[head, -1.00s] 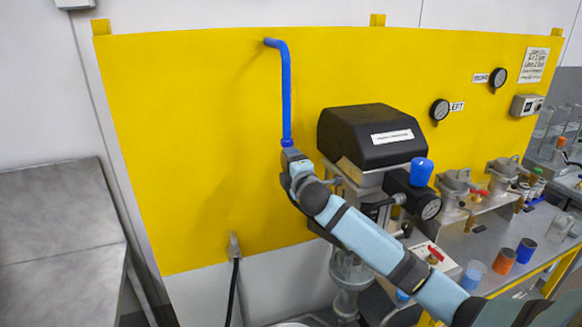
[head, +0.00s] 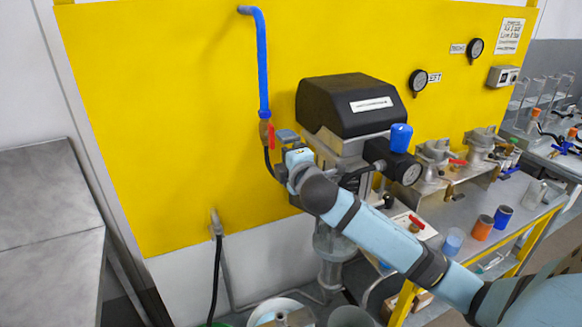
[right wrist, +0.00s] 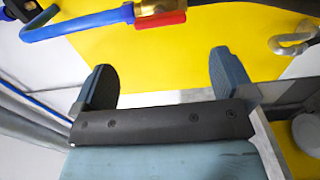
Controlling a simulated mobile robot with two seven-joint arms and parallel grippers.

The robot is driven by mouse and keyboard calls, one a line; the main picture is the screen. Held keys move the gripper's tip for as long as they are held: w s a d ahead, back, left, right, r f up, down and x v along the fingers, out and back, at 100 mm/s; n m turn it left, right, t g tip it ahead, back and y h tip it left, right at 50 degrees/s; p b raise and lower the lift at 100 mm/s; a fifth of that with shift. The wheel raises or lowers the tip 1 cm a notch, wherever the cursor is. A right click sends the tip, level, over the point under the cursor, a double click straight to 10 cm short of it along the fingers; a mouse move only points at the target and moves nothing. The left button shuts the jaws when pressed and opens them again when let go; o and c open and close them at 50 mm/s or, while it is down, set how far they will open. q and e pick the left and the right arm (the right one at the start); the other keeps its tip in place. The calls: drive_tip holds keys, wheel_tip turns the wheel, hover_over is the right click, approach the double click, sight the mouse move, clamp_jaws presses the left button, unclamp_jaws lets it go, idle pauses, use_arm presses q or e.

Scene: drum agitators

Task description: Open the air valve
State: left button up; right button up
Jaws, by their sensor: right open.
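The air valve is a brass fitting (head: 265,130) at the lower end of a blue pipe (head: 262,70) on the yellow panel. Its red handle (head: 271,137) hangs down along the brass body. In the right wrist view the brass body (right wrist: 152,7) and red handle (right wrist: 160,19) show at the top edge, beyond the fingertips. My right gripper (head: 287,137) is just right of the valve in the head view. Its two fingers (right wrist: 161,62) are apart with nothing between them. Whether a finger touches the handle cannot be told. My left gripper is out of view.
A black-topped agitator motor (head: 350,105) with a blue knob (head: 401,137) and a gauge stands close right of my gripper. A dark hose runs down from the valve. A grey bench (head: 515,188) with cups is at right. The yellow panel (head: 160,120) left of the pipe is clear.

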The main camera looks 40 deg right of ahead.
drive_tip(key=shift+v, duration=1.7)
